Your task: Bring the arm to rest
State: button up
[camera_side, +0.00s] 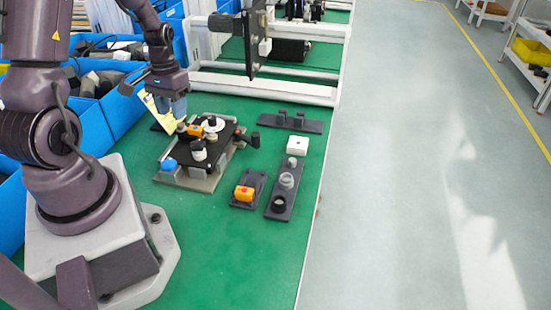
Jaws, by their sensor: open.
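My gripper (181,127) is at the end of my dark arm in the left half of the side view. It points down over the back left part of a fixture (185,178) on the green table. The gripper is open. Whether its fingertips touch anything on the fixture cannot be told at this size. The fixture has a black top plate carrying a white disc, a dark and white cylinder (198,150), an orange part (195,130) and a blue knob (169,164).
Blue bins (120,105) stand at the left. A white frame (265,88) stands behind. The front green table is clear.

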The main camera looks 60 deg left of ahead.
jog(key=s+d+r+m+t, duration=0.1)
jog(key=d+r+m+t, duration=0.5)
jog(key=d+r, duration=1.6)
jog(key=shift+s+d+m+y, duration=0.3)
jog(key=shift+s+d+y, duration=0.1)
jog(key=shift+d, duration=0.25)
jog(key=shift+r, duration=0.1)
dwell(1.5)
